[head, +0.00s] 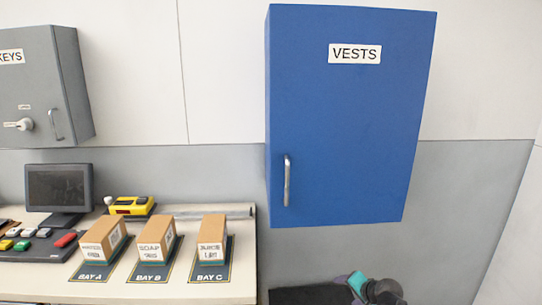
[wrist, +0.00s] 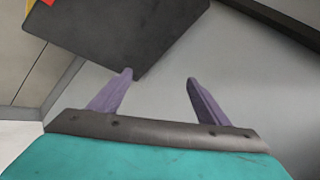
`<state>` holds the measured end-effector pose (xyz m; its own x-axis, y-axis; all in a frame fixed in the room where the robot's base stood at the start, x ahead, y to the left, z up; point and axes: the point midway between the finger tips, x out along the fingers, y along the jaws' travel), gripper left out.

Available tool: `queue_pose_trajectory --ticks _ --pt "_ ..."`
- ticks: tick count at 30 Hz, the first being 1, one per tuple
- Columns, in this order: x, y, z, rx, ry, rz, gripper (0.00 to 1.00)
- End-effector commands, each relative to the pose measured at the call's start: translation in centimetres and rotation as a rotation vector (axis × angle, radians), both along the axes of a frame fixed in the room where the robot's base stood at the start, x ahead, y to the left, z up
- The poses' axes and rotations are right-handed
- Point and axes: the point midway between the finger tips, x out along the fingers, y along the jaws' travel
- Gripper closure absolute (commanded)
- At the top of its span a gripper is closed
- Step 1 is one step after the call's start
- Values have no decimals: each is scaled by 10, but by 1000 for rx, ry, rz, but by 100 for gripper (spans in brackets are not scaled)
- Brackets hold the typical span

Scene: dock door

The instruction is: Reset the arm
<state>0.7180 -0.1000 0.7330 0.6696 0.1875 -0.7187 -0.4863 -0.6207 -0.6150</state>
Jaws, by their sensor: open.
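My gripper (wrist: 159,78) shows in the wrist view with its two purple fingers spread apart. Nothing is between them. The teal body behind the fingers fills the bottom of that view. In the head view, a teal and grey part of my arm shows at the bottom edge, below the blue cabinet and right of the table; the fingers cannot be made out clearly there.
A blue VESTS cabinet (head: 345,120) hangs shut on the wall. A grey KEYS cabinet (head: 40,85) is at left. The table (head: 150,292) holds boxes on bay mats, a monitor (head: 58,188) and a yellow device (head: 130,206). A dark flat surface (wrist: 135,30) lies beyond my fingers.

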Motion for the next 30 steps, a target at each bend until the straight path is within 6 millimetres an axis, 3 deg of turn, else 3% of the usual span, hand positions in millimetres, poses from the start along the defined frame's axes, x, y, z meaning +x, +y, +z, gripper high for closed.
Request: queue_pose_trajectory --ticks 3,10,15,22,30 --pt "-27 38 -41 -100 125 166 30" --pt "-89 83 -103 -293 358 467 30" --pt "-125 95 -127 -395 481 620 30" --pt "-162 102 -147 -503 614 778 30" --pt "-191 100 -182 -475 673 790 30"
